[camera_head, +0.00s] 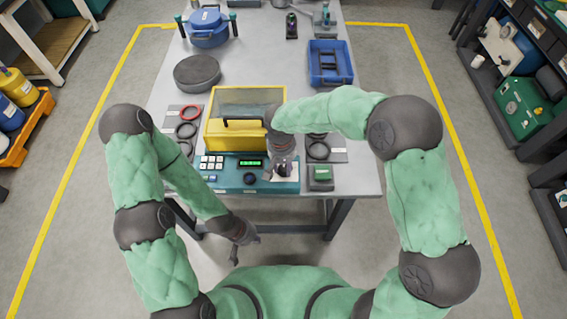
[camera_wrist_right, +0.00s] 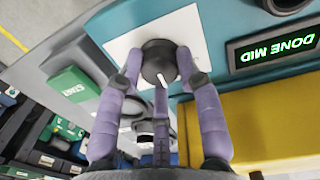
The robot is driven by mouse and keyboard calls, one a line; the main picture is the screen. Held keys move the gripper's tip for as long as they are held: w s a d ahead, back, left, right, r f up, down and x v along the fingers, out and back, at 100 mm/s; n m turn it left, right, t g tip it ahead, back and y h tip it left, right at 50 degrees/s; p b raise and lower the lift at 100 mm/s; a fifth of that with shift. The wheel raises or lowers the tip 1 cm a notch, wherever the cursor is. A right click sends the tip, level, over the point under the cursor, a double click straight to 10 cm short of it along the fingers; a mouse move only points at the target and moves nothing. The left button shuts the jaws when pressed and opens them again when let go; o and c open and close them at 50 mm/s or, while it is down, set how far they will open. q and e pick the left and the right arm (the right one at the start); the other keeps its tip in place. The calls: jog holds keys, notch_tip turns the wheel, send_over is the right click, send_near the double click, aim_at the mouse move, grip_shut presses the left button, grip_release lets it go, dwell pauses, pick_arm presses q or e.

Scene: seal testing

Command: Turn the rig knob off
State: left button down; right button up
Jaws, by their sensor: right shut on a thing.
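The rig knob (camera_wrist_right: 159,62) is black with a white pointer line and sits on a white plate (camera_wrist_right: 120,45) on the teal panel. My right gripper (camera_wrist_right: 160,75) has its purple-grey fingers around the knob, touching it. In the head view my right gripper (camera_head: 283,168) is at the right part of the rig's teal front panel (camera_head: 225,183) and mostly hides the knob. The display (camera_wrist_right: 275,50) reads "DONE MID" in green. My left gripper (camera_head: 241,254) hangs low in front of the table, away from the rig; its finger opening is unclear.
The yellow rig block (camera_head: 235,133) sits under a clear cover behind the panel. Another black knob (camera_head: 249,179) is left of my right gripper. A green start button (camera_wrist_right: 75,84) stands beside the panel. Black rings (camera_head: 318,149) lie on the right; a blue bin (camera_head: 330,64) stands farther back.

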aim_at(283, 169)
jog(key=n+p, duration=0.3)
jog(key=n, duration=0.3)
jog(key=shift+r, duration=0.1)
jog(key=n+p, duration=0.3)
jog(key=n, duration=0.3)
jog(key=shift+n+t, duration=0.3)
dwell(0.3)
jog(key=o, duration=1.2)
jog(key=shift+c, duration=0.2)
notch_tip(283, 169, up, 12)
jog(key=shift+s, duration=0.3)
jog(key=shift+a, duration=0.1)
